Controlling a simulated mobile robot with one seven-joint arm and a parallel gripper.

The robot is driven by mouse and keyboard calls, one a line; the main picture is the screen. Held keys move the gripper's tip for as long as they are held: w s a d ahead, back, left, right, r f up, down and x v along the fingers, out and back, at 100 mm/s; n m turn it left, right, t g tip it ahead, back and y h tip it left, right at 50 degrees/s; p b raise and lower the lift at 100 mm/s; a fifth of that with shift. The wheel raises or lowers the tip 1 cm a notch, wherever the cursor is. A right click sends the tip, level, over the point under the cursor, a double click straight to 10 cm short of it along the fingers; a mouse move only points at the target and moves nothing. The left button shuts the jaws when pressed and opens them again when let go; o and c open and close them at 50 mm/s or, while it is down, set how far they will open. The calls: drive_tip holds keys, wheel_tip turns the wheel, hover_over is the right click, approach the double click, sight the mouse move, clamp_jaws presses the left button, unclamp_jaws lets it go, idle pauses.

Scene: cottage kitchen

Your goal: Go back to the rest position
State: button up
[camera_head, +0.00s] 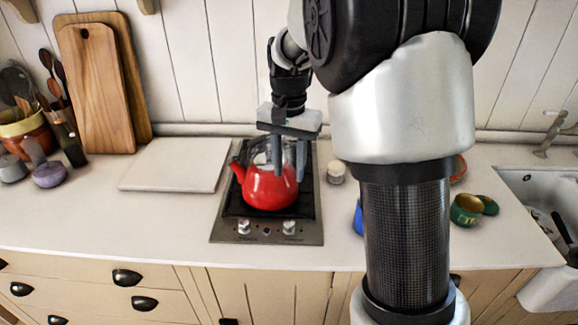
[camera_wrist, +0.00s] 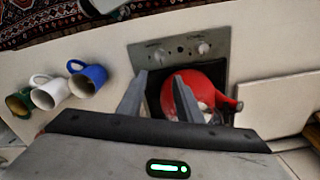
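My gripper (camera_head: 288,173) hangs over the stove, just above and at the back of a red kettle. Its two fingers are apart. In the wrist view my gripper (camera_wrist: 159,77) also shows spread fingers with nothing clearly held between them. The red kettle (camera_head: 268,191) stands upright on the black two-knob hob (camera_head: 228,228), its spout to the left. In the wrist view the kettle (camera_wrist: 206,78) lies beyond the right finger, which covers part of it. The kettle's top and handle are partly hidden by the fingers.
A white board (camera_head: 170,168) and wooden cutting boards (camera_head: 95,95) are left of the hob. A small jar (camera_head: 336,172) stands right of it. Blue (camera_wrist: 92,76), white (camera_wrist: 50,93) and green mugs are on the counter. A sink (camera_head: 545,190) is at far right.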

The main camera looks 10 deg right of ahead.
drive_tip(key=s+r+n+t+p, duration=0.1)
drive_tip(key=s+r, duration=0.4)
drive_tip(key=s, duration=0.6)
drive_tip(key=s+r+n+t+p, duration=0.2)
drive_tip(key=s+r+n+t, duration=0.2)
drive_tip(key=s, duration=0.7)
wheel_tip(320, 180, up, 2)
drive_tip(key=shift+s+d+r+n+t, duration=0.15)
drive_tip(key=shift+s+n+t, duration=0.2)
drive_tip(key=shift+n, duration=0.55)
drive_tip(key=shift+c, duration=0.4)
